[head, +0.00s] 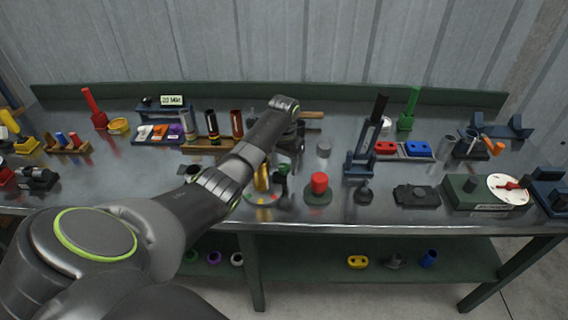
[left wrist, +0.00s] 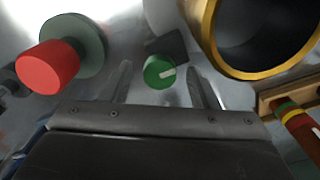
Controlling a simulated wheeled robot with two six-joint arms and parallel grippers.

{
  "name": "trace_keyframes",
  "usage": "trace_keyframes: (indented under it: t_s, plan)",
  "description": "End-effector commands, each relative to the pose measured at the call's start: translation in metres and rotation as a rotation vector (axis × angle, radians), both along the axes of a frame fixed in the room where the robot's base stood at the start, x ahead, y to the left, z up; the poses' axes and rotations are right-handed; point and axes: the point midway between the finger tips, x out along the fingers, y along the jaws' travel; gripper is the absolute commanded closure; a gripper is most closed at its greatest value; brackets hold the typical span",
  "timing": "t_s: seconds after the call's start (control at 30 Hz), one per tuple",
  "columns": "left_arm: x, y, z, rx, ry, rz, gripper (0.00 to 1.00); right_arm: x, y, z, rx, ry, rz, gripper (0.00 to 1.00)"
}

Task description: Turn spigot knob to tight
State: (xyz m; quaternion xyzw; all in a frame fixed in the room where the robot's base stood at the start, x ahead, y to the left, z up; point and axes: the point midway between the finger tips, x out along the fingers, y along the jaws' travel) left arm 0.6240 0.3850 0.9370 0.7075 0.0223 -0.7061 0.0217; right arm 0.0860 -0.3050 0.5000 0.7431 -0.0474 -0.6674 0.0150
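The spigot knob is a small round green knob (left wrist: 159,72) with a white mark, set by a dark block in the left wrist view. My left gripper (left wrist: 158,70) is open, with one finger on each side of the knob. I see a gap between each finger and the knob; how far the fingertips are from it in depth I cannot tell. In the head view a dark green knob-like part (head: 281,169) shows beside a gold cylinder (head: 262,179), below my left arm's end. My right gripper is not in view.
A red button (left wrist: 48,67) on a green base stands left of the knob, also seen in the head view (head: 319,182). A wide gold-rimmed opening (left wrist: 262,40) is close on the right. A wooden rack (left wrist: 292,100) lies beyond it.

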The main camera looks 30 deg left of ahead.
Motion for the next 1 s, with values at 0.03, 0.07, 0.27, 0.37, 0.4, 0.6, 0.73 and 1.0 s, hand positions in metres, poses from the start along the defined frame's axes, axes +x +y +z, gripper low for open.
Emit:
trace_keyframes:
  t_s: [0.03, 0.07, 0.27, 0.37, 0.4, 0.6, 0.73, 1.0]
  plan:
    - [0.0, 0.0, 0.0, 0.0, 0.001, 0.0, 0.46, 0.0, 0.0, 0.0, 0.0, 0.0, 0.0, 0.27]
    - [0.0, 0.0, 0.0, 0.0, 0.001, 0.001, 0.46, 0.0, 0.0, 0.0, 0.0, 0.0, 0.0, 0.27]
    - [0.0, 0.0, 0.006, 0.0, 0.0, 0.001, 0.46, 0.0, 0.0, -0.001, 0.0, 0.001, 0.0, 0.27]
    - [0.001, 0.0, 0.019, 0.001, -0.002, 0.001, 0.46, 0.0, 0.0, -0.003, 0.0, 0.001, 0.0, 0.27]
    - [0.001, 0.0, 0.027, 0.001, -0.003, 0.0, 0.46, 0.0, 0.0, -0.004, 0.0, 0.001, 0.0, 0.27]
    - [0.001, 0.0, 0.075, 0.001, -0.005, 0.0, 0.46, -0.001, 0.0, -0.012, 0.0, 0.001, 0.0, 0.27]
    - [0.0, 0.0, 0.109, 0.0, 0.0, 0.0, 0.46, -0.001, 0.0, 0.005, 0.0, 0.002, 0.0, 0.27]
    - [0.0, 0.0, 0.146, 0.0, 0.002, 0.001, 0.46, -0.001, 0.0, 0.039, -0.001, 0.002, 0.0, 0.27]
